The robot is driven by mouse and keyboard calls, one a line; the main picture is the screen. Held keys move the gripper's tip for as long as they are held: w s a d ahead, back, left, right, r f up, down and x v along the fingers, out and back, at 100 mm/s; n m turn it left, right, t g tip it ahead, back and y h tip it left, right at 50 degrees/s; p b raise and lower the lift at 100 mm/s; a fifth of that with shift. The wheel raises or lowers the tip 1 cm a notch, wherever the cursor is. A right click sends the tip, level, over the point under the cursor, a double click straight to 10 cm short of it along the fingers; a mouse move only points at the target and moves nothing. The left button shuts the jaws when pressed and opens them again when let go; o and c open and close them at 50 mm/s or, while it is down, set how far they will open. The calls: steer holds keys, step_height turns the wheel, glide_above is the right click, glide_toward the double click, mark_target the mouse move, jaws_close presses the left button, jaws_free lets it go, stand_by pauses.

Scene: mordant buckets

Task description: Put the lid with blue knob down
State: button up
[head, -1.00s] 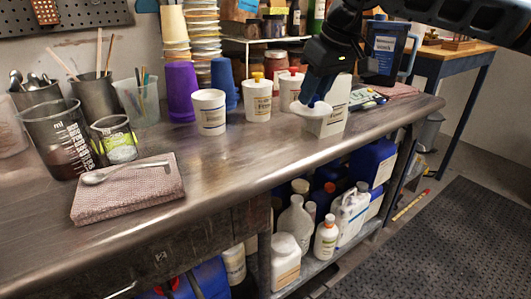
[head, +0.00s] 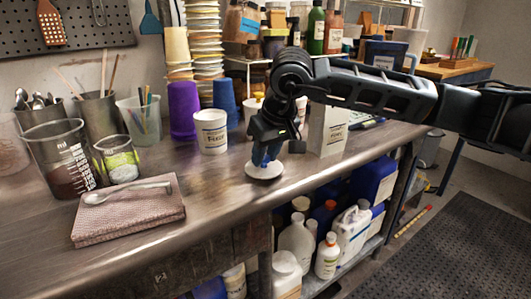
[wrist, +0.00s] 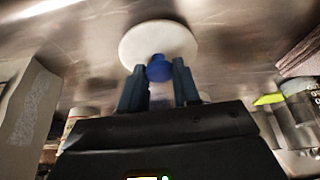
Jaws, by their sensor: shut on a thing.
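The lid (head: 264,171) is a white disc with a blue knob, close to the bench top near its front edge in the head view. My gripper (head: 266,157) points down and is shut on the knob from above. In the wrist view the white disc of the lid (wrist: 158,42) shows past the fingertips, with the blue knob (wrist: 159,68) between the two fingers of my gripper (wrist: 158,80). I cannot tell whether the disc touches the metal bench (head: 225,190).
A white labelled bucket (head: 211,132) without a lid stands behind and left of my gripper. A white box (head: 328,130) stands to the right. A folded pink cloth with a spoon (head: 128,210) lies at the left. The bench between cloth and lid is clear.

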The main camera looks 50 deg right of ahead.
steer(key=shift+f+b, duration=0.2)
steer(key=shift+b, duration=0.1)
steer(key=o, duration=1)
steer(key=shift+r, duration=0.1)
steer(key=shift+r+p, duration=0.2)
steer(key=shift+p, duration=0.2)
steer(key=v, duration=1.1)
steer(key=shift+s+a+r, duration=0.1)
steer(key=shift+s+r, duration=0.15)
steer(key=shift+r, duration=0.1)
